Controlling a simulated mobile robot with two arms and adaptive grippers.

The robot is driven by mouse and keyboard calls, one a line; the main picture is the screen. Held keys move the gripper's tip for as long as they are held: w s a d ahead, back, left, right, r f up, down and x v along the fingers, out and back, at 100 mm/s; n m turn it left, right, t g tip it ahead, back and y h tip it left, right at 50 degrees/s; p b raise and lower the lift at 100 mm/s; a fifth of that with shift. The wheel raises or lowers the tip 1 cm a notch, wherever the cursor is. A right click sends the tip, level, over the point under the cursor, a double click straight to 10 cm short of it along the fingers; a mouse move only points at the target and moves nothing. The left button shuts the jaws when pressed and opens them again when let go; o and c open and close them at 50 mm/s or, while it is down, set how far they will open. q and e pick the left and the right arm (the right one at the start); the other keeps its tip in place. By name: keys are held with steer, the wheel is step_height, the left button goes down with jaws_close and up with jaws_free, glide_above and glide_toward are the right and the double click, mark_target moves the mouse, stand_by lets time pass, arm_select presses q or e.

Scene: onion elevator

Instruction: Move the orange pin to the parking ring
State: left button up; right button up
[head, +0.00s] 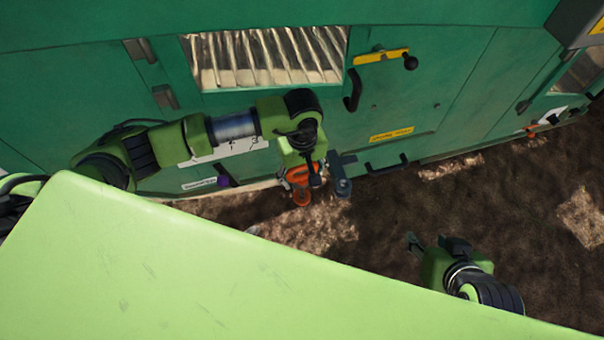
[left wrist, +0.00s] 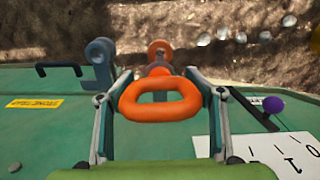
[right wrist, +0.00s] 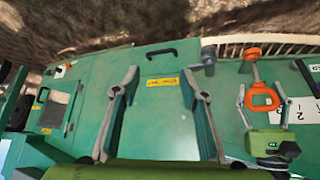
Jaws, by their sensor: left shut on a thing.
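The orange pin shows a loop handle in the left wrist view (left wrist: 160,115), between the fingers of my left gripper (left wrist: 160,85), which is shut on it. In the head view the pin (head: 298,175) is partly covered by my gripper, close to the machine's lower edge. A second orange ring (left wrist: 160,47) shows behind the handle; I cannot tell if it belongs to the pin. A blue-grey bracket with a round end (head: 342,187) sits just right of the pin, apart from the handle; it may be the parking ring. My right gripper (right wrist: 160,75) is open and empty.
The green machine side (head: 420,100) carries a black handle (head: 387,164), a yellow lever (head: 382,56) and a numbered white scale (left wrist: 265,155). A purple knob (left wrist: 273,104) is beside the scale. Bare soil (head: 390,215) lies below, with free room around my right gripper.

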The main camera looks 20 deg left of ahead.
arm_select(q)
steer(key=shift+f+b, duration=0.4)
steer(key=shift+f, duration=0.25)
steer(key=shift+f+b, duration=0.35)
steer(key=shift+f, duration=0.2)
steer(key=shift+f+b, duration=0.3)
steer(key=shift+f, duration=0.4)
steer(key=shift+f+b, duration=0.25)
steer(key=shift+b, duration=0.15)
arm_select(e)
steer(key=shift+w+a+r+t+y, duration=1)
steer(key=shift+w+a+r+t, duration=1.05)
steer(key=shift+w+r+t, duration=2.5)
arm_select(q)
steer(key=shift+f+b, duration=0.35)
steer(key=shift+f, duration=0.35)
steer(key=shift+f+b, duration=0.65)
steer(key=shift+b, duration=0.2)
steer(key=shift+f, duration=0.3)
arm_select(e)
step_height(320, 180, up, 17)
steer(key=a+t+y, duration=0.1)
steer(key=t+y, duration=0.1)
steer(key=t, duration=0.4)
steer(key=shift+a+n+y, duration=0.3)
steer(key=shift+a+y, duration=0.1)
